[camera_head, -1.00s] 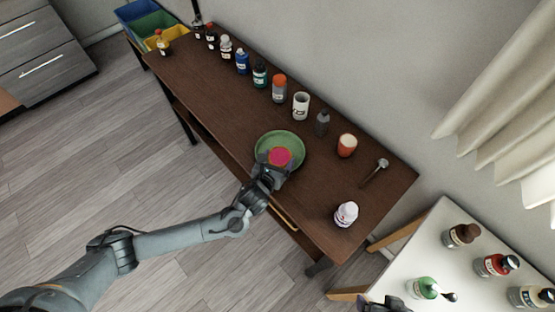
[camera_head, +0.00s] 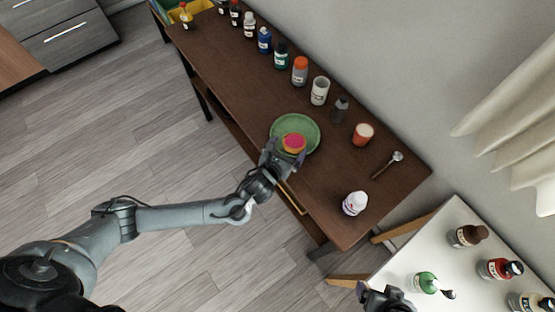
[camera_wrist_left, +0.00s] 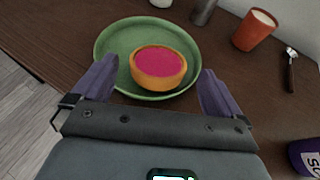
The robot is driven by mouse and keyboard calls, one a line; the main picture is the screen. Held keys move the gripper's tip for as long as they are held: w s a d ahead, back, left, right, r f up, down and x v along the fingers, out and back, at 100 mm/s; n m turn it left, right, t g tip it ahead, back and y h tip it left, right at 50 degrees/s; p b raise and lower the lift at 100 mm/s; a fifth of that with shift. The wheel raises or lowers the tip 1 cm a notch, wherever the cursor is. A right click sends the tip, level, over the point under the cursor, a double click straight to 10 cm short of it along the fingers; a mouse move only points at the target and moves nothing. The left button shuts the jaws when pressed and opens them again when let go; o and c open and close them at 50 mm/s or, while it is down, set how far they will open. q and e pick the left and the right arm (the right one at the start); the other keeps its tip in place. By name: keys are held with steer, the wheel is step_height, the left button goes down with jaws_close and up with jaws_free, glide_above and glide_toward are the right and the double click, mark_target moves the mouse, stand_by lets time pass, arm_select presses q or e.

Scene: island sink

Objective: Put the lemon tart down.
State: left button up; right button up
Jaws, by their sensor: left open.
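The tart (camera_head: 293,143) has a pink top and an orange crust. It sits on a green plate (camera_head: 311,128) on the dark wooden table. In the left wrist view the tart (camera_wrist_left: 158,68) rests toward the near right part of the plate (camera_wrist_left: 112,45). My left gripper (camera_head: 284,152) is at the plate's near edge. Its two purple fingers (camera_wrist_left: 158,88) are spread wide, one on each side of the tart, with gaps between them and it. My right gripper (camera_head: 385,299) shows only partly at the bottom edge, over the white table, and its jaws are not clear.
An orange cup (camera_head: 362,134), a ladle-like utensil (camera_head: 387,165) and a white bottle (camera_head: 355,203) stand or lie right of the plate. Several bottles and a white mug (camera_head: 319,91) line the table's back. A white table (camera_head: 455,275) with bottles is at lower right.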

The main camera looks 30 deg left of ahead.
arm_select(q)
steer(key=s+d+r+n+g+h+p, duration=0.1)
steer(key=s+d+r+n+g, duration=0.15)
steer(key=s+n, duration=0.6)
steer(key=s+d+r+n+g+p, duration=0.1)
steer(key=s+d+n+g, duration=0.15)
steer(key=s+n, duration=0.55)
steer(key=s+a+r+n+g, duration=0.1)
steer(key=s+a+n+g, duration=0.4)
steer(key=n, duration=1.2)
steer(key=s+a, duration=0.4)
steer(key=s, duration=0.1)
steer(key=shift+s+a+y, duration=0.15)
steer(key=shift+a+y, duration=0.1)
steer(key=shift+y, duration=0.15)
steer(key=shift+r+n, duration=0.15)
steer(key=shift+n, duration=0.1)
step_height(320, 180, up, 28)
steer(key=p, duration=2.7)
